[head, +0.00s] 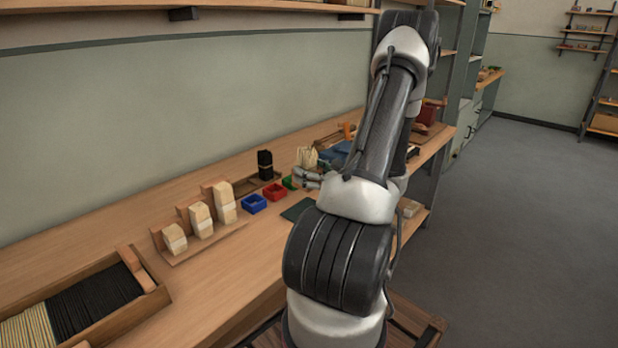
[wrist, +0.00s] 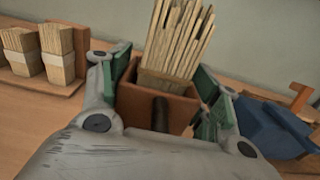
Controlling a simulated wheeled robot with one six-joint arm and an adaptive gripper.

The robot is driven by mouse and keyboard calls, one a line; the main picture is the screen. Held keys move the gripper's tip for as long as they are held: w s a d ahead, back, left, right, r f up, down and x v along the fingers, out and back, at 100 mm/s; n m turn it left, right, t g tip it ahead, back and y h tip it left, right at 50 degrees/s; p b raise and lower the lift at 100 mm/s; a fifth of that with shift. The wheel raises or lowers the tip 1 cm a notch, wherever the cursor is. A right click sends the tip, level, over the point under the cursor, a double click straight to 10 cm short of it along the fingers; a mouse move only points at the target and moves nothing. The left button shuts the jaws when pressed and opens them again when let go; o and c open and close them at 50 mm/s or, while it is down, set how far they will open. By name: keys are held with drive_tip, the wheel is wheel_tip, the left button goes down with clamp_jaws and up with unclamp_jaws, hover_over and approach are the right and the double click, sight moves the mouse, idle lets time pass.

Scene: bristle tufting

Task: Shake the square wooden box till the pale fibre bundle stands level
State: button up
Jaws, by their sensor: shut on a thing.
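The square wooden box (wrist: 158,105) is reddish brown and sits between the green-padded fingers of my gripper (wrist: 160,95) in the wrist view. My gripper is shut on it. The pale fibre bundle (wrist: 178,42) stands in the box, fanned and leaning to the right, with its tops at uneven heights. In the head view the fibre bundle (head: 307,157) shows above my gripper (head: 308,177) over the bench. The box is mostly hidden there by my gripper. I cannot tell whether the box touches the bench.
Left on the bench (head: 205,258) are wooden stands with pale bundles (head: 200,219), a blue bin (head: 254,204), a red bin (head: 274,192) and a dark bundle (head: 265,164). A blue object (wrist: 270,128) lies close right of my gripper. A long tray (head: 85,300) is nearer.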

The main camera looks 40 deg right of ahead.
wheel_tip(320, 180, down, 3)
drive_tip(key=shift+r, duration=1.55)
idle(1.0)
